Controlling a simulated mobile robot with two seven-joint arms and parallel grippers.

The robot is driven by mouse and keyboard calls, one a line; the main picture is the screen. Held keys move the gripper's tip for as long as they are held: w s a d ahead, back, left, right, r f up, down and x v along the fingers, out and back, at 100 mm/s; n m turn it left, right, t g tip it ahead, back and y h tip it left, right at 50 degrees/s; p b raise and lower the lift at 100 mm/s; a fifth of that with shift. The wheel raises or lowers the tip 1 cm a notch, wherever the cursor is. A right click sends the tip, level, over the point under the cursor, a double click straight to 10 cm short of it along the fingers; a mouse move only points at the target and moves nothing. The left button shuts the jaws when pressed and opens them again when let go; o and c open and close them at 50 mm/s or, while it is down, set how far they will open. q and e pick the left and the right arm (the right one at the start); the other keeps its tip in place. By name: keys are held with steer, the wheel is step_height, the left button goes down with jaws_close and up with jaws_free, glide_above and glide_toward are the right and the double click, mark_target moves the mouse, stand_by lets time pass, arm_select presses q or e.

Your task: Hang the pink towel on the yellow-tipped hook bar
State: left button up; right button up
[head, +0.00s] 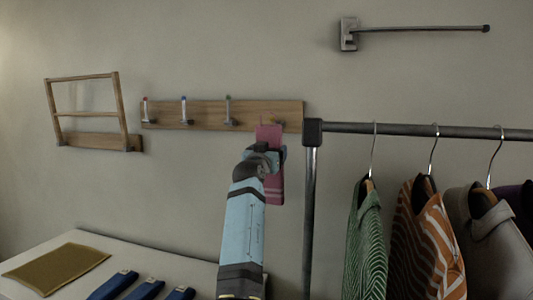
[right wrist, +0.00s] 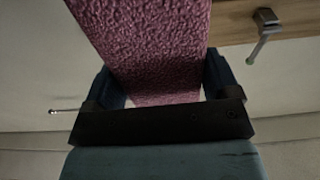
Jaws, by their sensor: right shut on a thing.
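The pink towel (head: 270,185) hangs in front of the right part of the wooden hook board (head: 205,115), held by my right gripper (head: 265,155). In the right wrist view the towel (right wrist: 150,45) runs between the two dark fingers of the gripper (right wrist: 162,88). The board carries hooks with a red tip (head: 146,108), a blue tip (head: 184,110) and a green tip (head: 228,110). I cannot tell whether the towel touches a hook. My left gripper is not in view.
A clothes rail (head: 400,129) with several hanging shirts stands close on the right, its post just beside the towel. A wall rod (head: 420,29) is above right. A wooden rack (head: 88,112) hangs left. A table (head: 100,243) with a mustard cloth (head: 56,268) and blue items is below.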

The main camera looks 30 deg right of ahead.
steer(key=shift+f+x, duration=0.15)
steer(key=shift+x, duration=0.6)
steer(key=shift+f+x, duration=0.1)
steer(key=shift+x, duration=0.65)
arm_select(q)
steer(key=b, duration=0.2)
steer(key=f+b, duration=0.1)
steer(key=b, duration=0.1)
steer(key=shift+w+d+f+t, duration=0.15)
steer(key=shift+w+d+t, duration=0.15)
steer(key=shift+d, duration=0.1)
arm_select(e)
steer(key=w+d+f, duration=0.2)
steer(key=w+d, duration=0.3)
steer(key=shift+d+f, duration=0.3)
steer(key=shift+d, duration=0.1)
arm_select(q)
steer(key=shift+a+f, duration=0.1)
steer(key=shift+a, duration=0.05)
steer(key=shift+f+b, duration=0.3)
steer(key=shift+b, duration=0.1)
